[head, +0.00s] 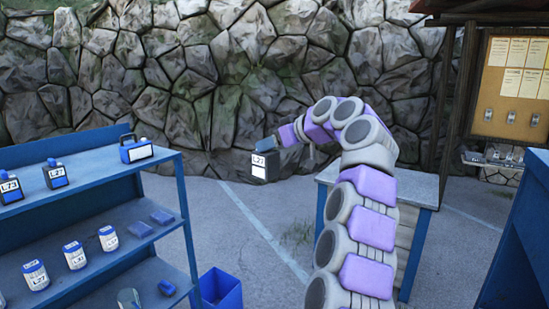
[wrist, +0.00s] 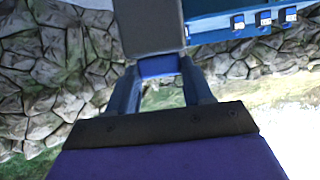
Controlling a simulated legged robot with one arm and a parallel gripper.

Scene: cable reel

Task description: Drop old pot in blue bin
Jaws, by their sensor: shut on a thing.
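My gripper (head: 283,143) is shut on the blue handle (wrist: 158,67) of a dark box (head: 264,167) with a white label. The label seems to read L23. The box hangs in the air below my gripper, right of the shelf. In the wrist view my two blue fingers (wrist: 160,88) reach to either side of the handle, and the dark box body (wrist: 150,25) lies beyond. The blue bin (head: 221,291) stands low beside the shelf's right end, below and left of the held box. Its inside is mostly cut off. I cannot tell whether the held box is the old pot.
The blue shelf (head: 95,164) at left holds labelled dark boxes (head: 56,174) on top and white jars with blue lids (head: 75,256) below. A table (head: 425,189) stands behind my arm. A notice board (head: 516,85) is at right, a stone wall behind. Pavement right of the bin is clear.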

